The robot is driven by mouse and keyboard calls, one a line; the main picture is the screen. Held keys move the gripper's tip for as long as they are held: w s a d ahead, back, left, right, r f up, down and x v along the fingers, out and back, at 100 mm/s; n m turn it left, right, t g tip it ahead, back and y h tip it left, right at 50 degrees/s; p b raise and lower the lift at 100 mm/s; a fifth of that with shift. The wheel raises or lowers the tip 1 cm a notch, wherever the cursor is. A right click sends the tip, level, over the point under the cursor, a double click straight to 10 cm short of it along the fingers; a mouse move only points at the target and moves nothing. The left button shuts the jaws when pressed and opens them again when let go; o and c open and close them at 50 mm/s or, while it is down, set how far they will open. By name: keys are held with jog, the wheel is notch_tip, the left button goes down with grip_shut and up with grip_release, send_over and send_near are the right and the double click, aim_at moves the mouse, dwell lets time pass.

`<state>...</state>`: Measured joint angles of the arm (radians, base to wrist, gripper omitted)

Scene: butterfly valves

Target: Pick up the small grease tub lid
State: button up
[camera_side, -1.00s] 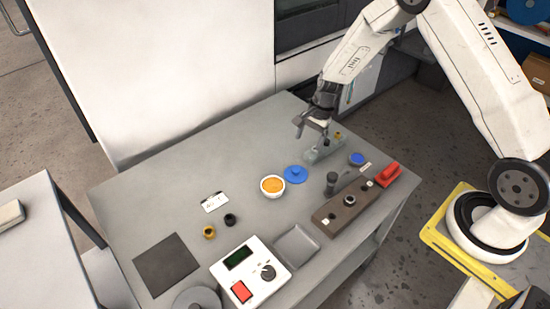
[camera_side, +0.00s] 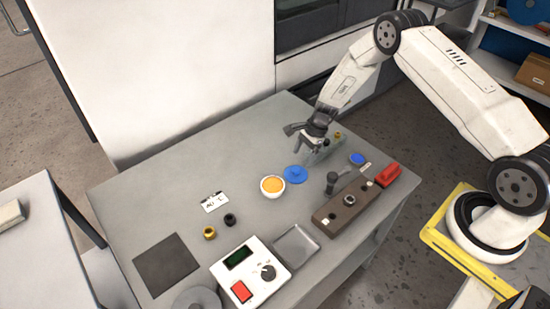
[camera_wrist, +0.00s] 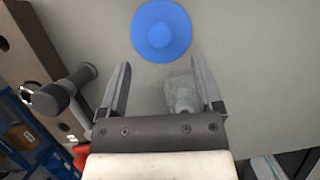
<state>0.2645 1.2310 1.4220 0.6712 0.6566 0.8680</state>
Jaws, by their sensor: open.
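The lid is a flat blue disc with a small raised knob (camera_side: 295,174), lying on the grey bench beside an open white tub of orange grease (camera_side: 272,187). In the wrist view the lid (camera_wrist: 161,30) is at the top centre, ahead of the fingertips. My gripper (camera_side: 298,141) is open and empty, above the bench and a little behind the lid. In the wrist view my gripper (camera_wrist: 160,65) has its two fingers apart, with nothing held between them. The lid is fully visible there.
A translucent greenish bag or block (camera_wrist: 180,93) lies below my gripper. A brown fixture block (camera_side: 345,202) with a dark upright handle, a red object (camera_side: 388,174) and a small blue-topped dish (camera_side: 357,159) stand to the right.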

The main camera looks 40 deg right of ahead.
aim_at(296, 169)
jog(key=shift+a+f, duration=0.15)
jog(key=shift+f, duration=0.15)
jog(key=shift+x, duration=2.55)
jog(key=shift+c, duration=0.2)
grip_shut()
